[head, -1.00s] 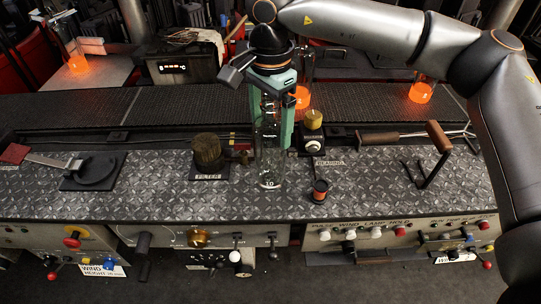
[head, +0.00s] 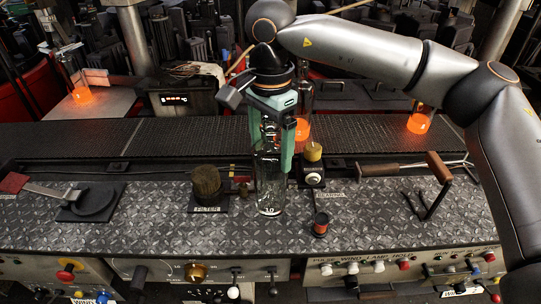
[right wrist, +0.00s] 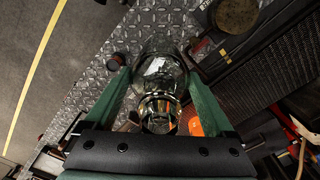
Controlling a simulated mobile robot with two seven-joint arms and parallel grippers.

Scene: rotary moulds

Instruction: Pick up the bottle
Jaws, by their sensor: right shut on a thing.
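A clear glass bottle (head: 269,190) stands upright on the diamond-plate bench top in the head view, near the middle. My right gripper (head: 272,140) comes down over it from above, its green fingers on either side of the upper part. In the right wrist view the bottle (right wrist: 160,72) lies between the two green fingers of the right gripper (right wrist: 160,95), which is shut on it. The bottle's top is partly hidden by the gripper. Whether its base touches the bench cannot be told surely. My left gripper is not in view.
A brush-like filter (head: 207,185) stands left of the bottle, and a small dark spool (head: 320,224) right of it. A wood-handled tool on a stand (head: 437,175) is further right, a black round pan (head: 93,202) at left. Glowing orange bottles (head: 418,123) stand behind.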

